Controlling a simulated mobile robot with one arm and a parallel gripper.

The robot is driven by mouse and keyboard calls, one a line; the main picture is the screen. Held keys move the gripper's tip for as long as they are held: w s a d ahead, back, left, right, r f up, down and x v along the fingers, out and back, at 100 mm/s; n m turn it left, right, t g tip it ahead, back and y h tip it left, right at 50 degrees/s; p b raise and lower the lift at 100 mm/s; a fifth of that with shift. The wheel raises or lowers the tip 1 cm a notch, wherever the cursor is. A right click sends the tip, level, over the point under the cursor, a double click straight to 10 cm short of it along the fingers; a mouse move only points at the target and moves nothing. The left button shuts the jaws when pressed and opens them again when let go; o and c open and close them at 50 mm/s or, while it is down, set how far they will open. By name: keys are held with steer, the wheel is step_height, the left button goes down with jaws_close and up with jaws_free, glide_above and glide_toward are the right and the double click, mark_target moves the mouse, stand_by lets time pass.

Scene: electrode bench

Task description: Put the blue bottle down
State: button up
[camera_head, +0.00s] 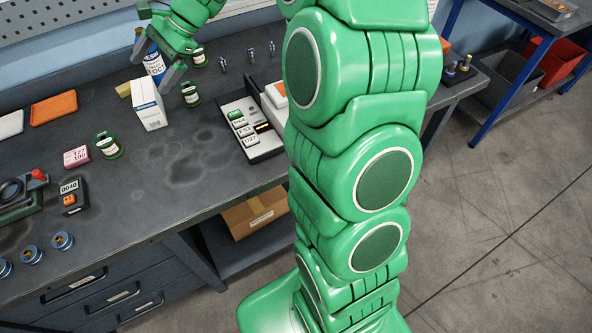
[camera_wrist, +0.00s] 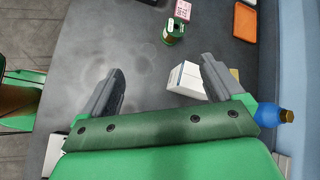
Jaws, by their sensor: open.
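The blue bottle (camera_head: 153,65) has a white label and stands at the back left of the bench, behind a white box (camera_head: 148,104), which hides its base. It looks upright. In the wrist view the bottle (camera_wrist: 270,115) shows a brown cap at the right, outside the jaws and partly hidden by my gripper's body. My gripper (camera_head: 151,75) is open above the bench, its fingers in front of the bottle in the head view. In the wrist view nothing is held between the fingertips (camera_wrist: 160,66); the white box (camera_wrist: 187,80) lies beyond, near the right finger.
A tray with labelled cards (camera_head: 250,130) lies to the right. A pink block (camera_head: 76,156) and an orange tray (camera_head: 54,109) are left. The stained bench middle is clear.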

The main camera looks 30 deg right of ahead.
steer(key=s+d+n+g+h, duration=0.3)
steer(key=s+n, duration=0.4)
steer(key=s, duration=1.3)
steer(key=s+d+f+n+h, duration=0.1)
steer(key=s+d, duration=0.4)
steer(key=s, duration=0.5)
steer(key=s+d+f+n+h, duration=0.1)
steer(key=s+d+n+h, duration=0.3)
steer(key=s, duration=0.6)
steer(key=shift+d+f+n+t+h, duration=0.2)
steer(key=shift+d+n+t+h, duration=0.1)
steer(key=shift+d+h, duration=0.4)
steer(key=shift+o, duration=0.3)
